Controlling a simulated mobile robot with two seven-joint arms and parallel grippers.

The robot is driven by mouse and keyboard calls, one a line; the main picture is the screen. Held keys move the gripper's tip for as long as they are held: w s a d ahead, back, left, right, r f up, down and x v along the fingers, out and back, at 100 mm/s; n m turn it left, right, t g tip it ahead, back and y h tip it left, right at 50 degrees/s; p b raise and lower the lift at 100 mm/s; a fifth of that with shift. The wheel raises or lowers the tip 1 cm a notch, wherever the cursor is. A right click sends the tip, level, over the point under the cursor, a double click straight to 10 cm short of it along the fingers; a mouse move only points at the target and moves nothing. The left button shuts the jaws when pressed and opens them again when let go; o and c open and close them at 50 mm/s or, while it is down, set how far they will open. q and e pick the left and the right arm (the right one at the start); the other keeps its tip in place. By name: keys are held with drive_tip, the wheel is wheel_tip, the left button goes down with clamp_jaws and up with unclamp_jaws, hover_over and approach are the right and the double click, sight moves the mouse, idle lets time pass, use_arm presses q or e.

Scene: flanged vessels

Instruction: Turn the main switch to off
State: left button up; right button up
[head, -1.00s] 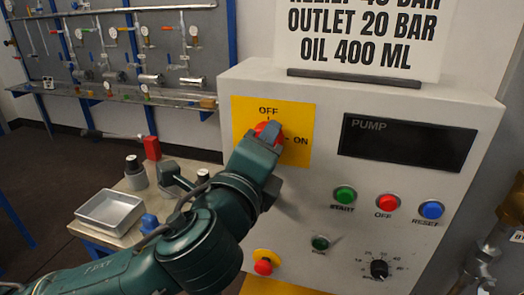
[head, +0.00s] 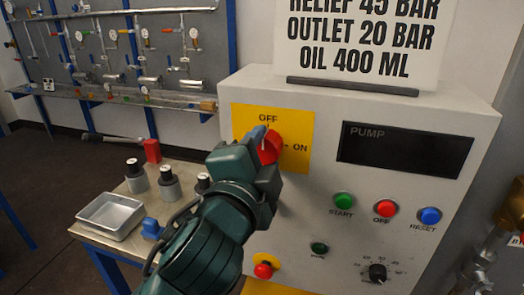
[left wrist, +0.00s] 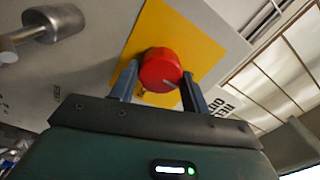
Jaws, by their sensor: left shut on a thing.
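The main switch is a red round knob (head: 270,146) on a yellow plate (head: 302,122) marked OFF at the top and ON at the right. My left gripper (head: 263,143) is at the knob, with one blue-grey finger showing along its upper left side. In the left wrist view the red knob (left wrist: 161,70) sits between the two fingers of my left gripper (left wrist: 158,78), which is shut on it. In the head view I cannot tell where this mark points. My right gripper is not in view.
The grey cabinet also carries a dark PUMP display (head: 405,149), a green START button (head: 343,201), a red OFF button (head: 385,209) and a blue RESET button (head: 430,215). A small table with a metal tray (head: 110,214) and black-topped weights stands at the left.

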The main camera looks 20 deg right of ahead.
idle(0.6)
use_arm(q)
drive_tip(key=o, duration=1)
